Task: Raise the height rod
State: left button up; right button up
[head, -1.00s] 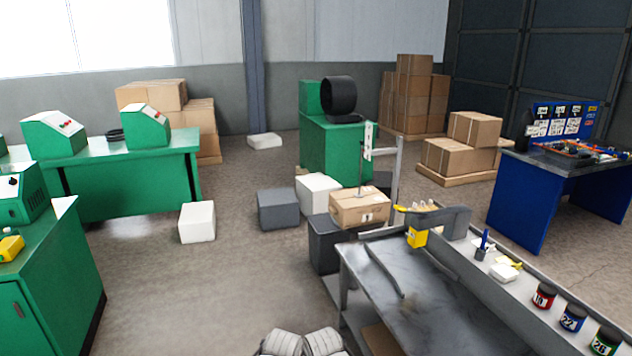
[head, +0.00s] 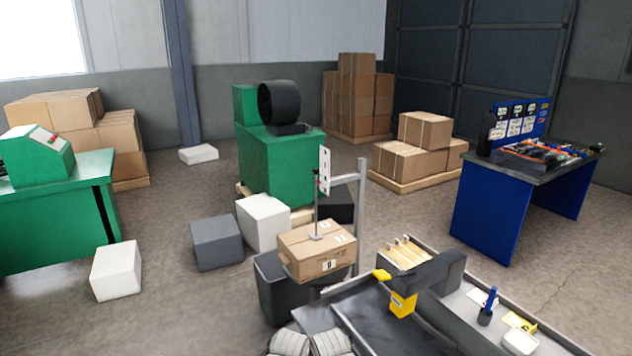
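The height rod (head: 317,207) is a thin, dark upright rod with a small red mark near its top. Its flat grey foot (head: 316,237) appears to rest on a closed cardboard box (head: 322,262). A white plate with dark marks (head: 324,172) stands right beside the rod's upper end, on an arm from a grey post (head: 361,215). I cannot tell whether the rod touches the plate. Neither of my grippers shows; only pale ribbed parts, probably mine, are at the bottom edge.
The box sits over a dark bin (head: 272,290) beside a grey workbench (head: 352,311) with a yellow-and-grey tool (head: 403,303). A white block (head: 263,222) and a grey block (head: 216,243) lie behind left. Open floor (head: 190,310) spreads to the left of the bin.

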aim_at(315, 236)
jog(key=i, duration=0.15)
jog(key=z, duration=0.6)
jog(key=i+j+z, duration=0.15)
jog(key=z, duration=0.15)
jog(key=j+z, duration=0.3)
jog(key=i+j+z, duration=0.15)
jog(key=j+z, duration=0.15)
jog(key=j, duration=0.15)
jog(key=j+z, duration=0.5)
jog(key=j, duration=1.9)
